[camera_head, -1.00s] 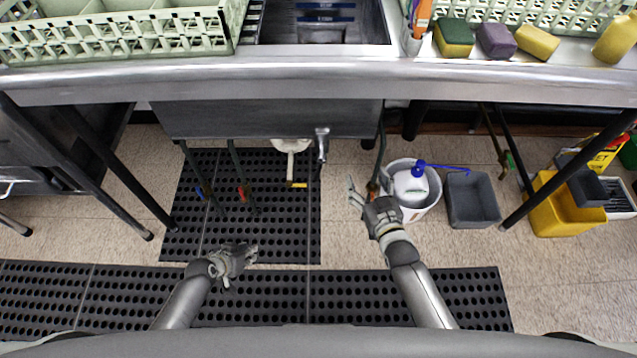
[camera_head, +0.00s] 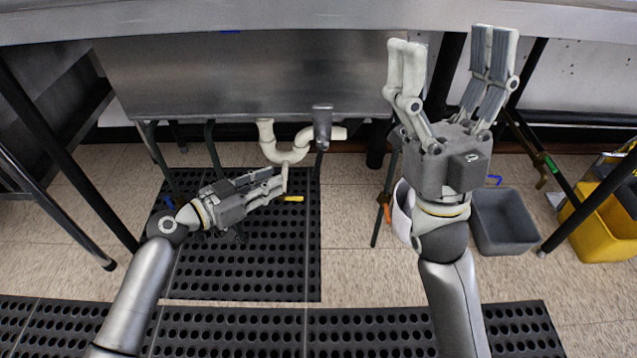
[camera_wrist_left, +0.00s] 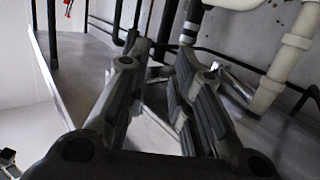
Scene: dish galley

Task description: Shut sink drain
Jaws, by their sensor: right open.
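The sink's steel basin (camera_head: 250,75) is seen from low in front. A white curved drain pipe (camera_head: 286,153) hangs under it, beside a grey metal fitting (camera_head: 322,122). A small yellow handle-like piece (camera_head: 293,198) shows below the pipe; I cannot tell what it joins. My left gripper (camera_head: 275,184) is under the sink, pointing right, its tips close to the pipe's lower end. In the left wrist view its fingers (camera_wrist_left: 160,52) stand apart with no held object visible, and the white pipe (camera_wrist_left: 278,70) is at the right. My right gripper (camera_head: 450,45) is open, empty and raised before the sink's right side.
Dark table legs (camera_head: 60,150) stand at the left. A white bucket (camera_head: 402,212), partly hidden by my right arm, a grey bin (camera_head: 502,222) and a yellow bucket (camera_head: 603,222) stand at the right. Black perforated mats (camera_head: 245,265) cover part of the floor.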

